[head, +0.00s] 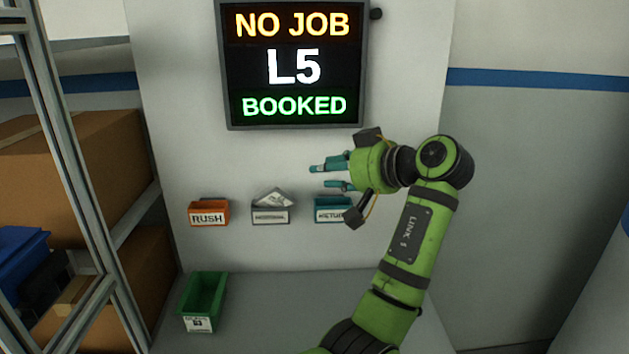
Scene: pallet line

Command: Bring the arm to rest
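I cannot tell how far the fingers are from the panel.
A screen (294,115) reads "NO JOB L5 BOOKED". An orange RUSH tray (209,211) and a grey tray (271,215) holding paper hang on the panel. A green bin (204,295) stands on the grey surface below. A metal rack (62,130) with cardboard boxes (75,165) is left.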

